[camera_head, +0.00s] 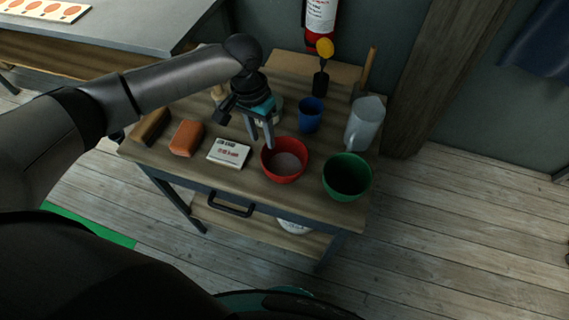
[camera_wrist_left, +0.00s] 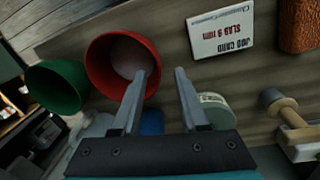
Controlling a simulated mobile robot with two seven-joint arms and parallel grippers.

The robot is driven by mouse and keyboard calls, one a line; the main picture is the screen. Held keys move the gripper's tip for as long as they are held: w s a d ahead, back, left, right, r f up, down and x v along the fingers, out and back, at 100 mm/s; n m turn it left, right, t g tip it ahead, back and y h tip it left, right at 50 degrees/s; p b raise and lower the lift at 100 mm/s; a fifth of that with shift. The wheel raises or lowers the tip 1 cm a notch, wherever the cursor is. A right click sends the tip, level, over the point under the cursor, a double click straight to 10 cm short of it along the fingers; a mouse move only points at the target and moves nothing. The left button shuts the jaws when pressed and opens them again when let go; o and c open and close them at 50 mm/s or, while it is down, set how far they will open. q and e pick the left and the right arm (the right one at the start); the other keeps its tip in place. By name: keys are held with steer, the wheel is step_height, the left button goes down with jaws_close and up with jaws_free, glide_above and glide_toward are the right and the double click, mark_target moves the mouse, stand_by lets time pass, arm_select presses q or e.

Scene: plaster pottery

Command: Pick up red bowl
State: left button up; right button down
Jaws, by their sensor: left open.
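The red bowl (camera_head: 284,161) stands upright near the front of the small wooden table, between a white card and a green bowl. In the left wrist view the red bowl (camera_wrist_left: 108,62) is at the upper left, with its pale inside showing. My left gripper (camera_head: 262,143) is open and empty at the bowl's left rim, pointing down. In the left wrist view one finger of my left gripper (camera_wrist_left: 168,78) overlaps the bowl's opening and the other is outside the rim. I cannot tell whether a finger touches the rim. My right gripper is not in view.
A green bowl (camera_head: 347,177) stands close to the right of the red bowl. Behind are a blue cup (camera_head: 309,115) and a grey pitcher (camera_head: 364,122). A white card (camera_head: 229,153), an orange block (camera_head: 187,138) and a brown block (camera_head: 150,127) lie to the left.

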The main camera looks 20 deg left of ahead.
mark_target(265, 147)
arm_select(q)
steer(key=shift+s+d+f+b, duration=0.1)
steer(key=shift+d+f+b, duration=0.15)
steer(key=shift+f, duration=1.15)
steer(key=shift+s+d+f+b, duration=0.1)
steer(key=shift+d+f+b, duration=0.1)
steer(key=shift+f, duration=1.15)
steer(key=shift+w, duration=0.1)
jaws_close()
